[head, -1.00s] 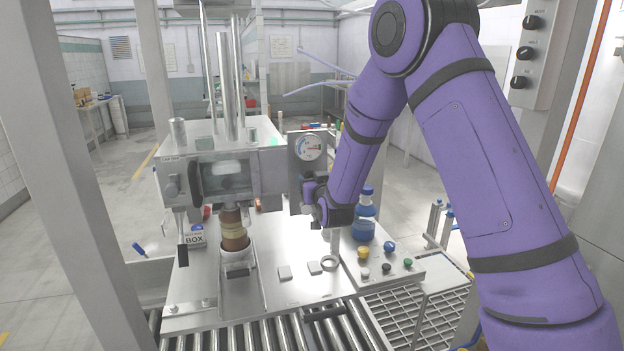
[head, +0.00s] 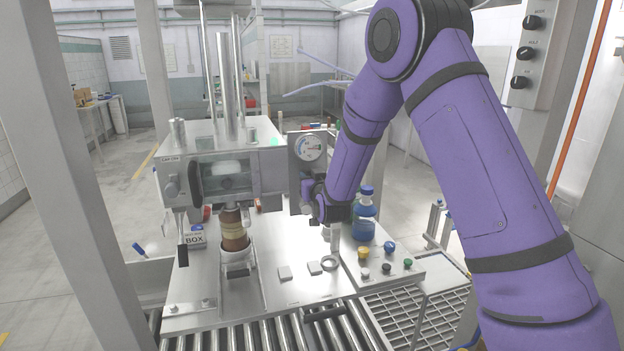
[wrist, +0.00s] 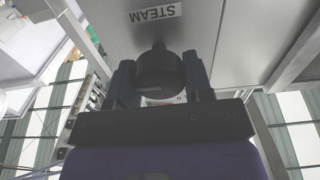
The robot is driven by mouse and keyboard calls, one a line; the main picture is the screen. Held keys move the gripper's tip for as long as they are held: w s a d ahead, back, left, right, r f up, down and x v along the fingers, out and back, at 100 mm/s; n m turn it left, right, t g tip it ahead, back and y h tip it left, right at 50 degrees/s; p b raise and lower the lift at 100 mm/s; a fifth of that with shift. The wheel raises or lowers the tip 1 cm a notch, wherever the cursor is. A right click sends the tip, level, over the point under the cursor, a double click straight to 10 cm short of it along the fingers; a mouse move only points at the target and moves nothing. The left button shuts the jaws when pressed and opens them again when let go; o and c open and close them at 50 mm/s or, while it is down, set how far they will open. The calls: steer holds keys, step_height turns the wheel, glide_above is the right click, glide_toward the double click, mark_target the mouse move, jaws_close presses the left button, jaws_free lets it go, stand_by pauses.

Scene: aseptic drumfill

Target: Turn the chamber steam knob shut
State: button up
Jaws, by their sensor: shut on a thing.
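The chamber steam knob (wrist: 160,76) is a dark, rounded knob in the wrist view, just below an upside-down STEAM label (wrist: 155,13) on a grey metal plate. My gripper (wrist: 158,84) is shut on the knob, with one finger at each side of it. In the head view my gripper (head: 308,190) is at the plate under the round gauge (head: 309,147), right of the chamber (head: 230,180). The knob is hidden there by my wrist. I cannot read the knob's turn position.
A blue-liquid bottle (head: 363,224) stands close to the right of my wrist. Coloured buttons (head: 389,247) sit on the front right panel. A roller conveyor (head: 270,333) runs along the front.

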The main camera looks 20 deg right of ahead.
steer(key=n, duration=0.4)
steer(key=shift+a+n, duration=0.15)
steer(key=shift+n, duration=0.25)
steer(key=n, duration=0.4)
steer(key=shift+f+n, duration=0.15)
steer(key=shift+n, duration=0.15)
steer(key=n, duration=0.4)
steer(key=shift+a, duration=0.1)
steer(key=shift+f+n, duration=0.15)
steer(key=shift+n, duration=1.95)
steer(key=o, duration=0.9)
